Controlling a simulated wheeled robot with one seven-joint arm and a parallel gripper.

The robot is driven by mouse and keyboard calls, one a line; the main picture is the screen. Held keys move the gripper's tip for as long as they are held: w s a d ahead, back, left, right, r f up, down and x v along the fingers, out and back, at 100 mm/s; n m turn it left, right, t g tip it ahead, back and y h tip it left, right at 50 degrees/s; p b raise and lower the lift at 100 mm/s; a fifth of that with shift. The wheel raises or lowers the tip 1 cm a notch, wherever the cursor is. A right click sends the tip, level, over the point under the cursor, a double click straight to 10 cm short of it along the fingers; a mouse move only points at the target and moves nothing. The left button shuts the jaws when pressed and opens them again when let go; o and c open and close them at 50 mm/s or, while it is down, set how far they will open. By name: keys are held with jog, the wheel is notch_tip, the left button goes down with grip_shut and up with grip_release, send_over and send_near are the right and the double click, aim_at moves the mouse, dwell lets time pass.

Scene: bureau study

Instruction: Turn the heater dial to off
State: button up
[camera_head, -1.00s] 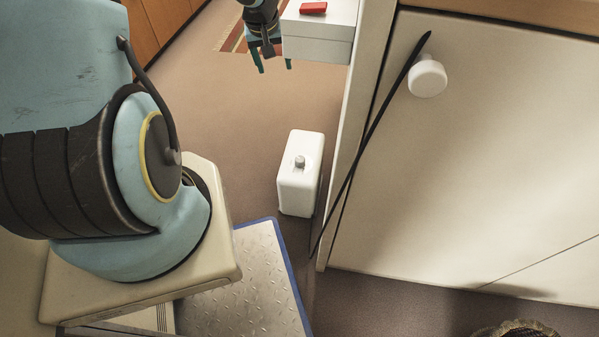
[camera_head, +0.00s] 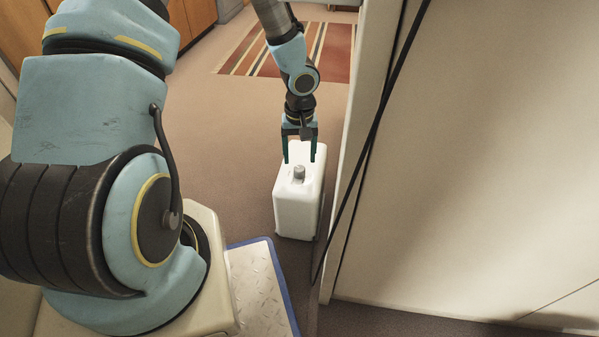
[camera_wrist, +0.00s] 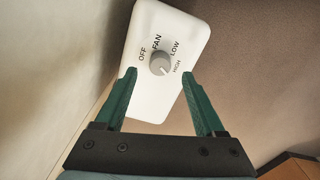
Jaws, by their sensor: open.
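The heater (camera_head: 297,205) is a small white box standing upright on the floor, left of the pale cabinet. Its grey dial (camera_head: 299,172) sits on top. In the wrist view the white heater top (camera_wrist: 150,100) carries the labels OFF, FAN, LOW and HIGH around the dial (camera_wrist: 160,62). A pale mark on the dial seems nearest HIGH, but it is too small to be sure. My gripper (camera_head: 300,158) is open, pointing down over the heater. In the wrist view the green fingers of my gripper (camera_wrist: 160,72) appear on either side of the dial, with nothing between them.
The pale cabinet side (camera_head: 480,160) stands close to the right of the heater, with a dark cord (camera_head: 372,135) running down its edge. A striped rug (camera_head: 320,52) lies behind. Open brown floor (camera_head: 215,130) is left of the heater.

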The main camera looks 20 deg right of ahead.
aim_at(300, 168)
notch_tip(300, 168, down, 4)
jog(key=shift+f+b, duration=0.1)
jog(key=shift+b, duration=0.75)
jog(key=shift+c, duration=0.3)
grip_shut()
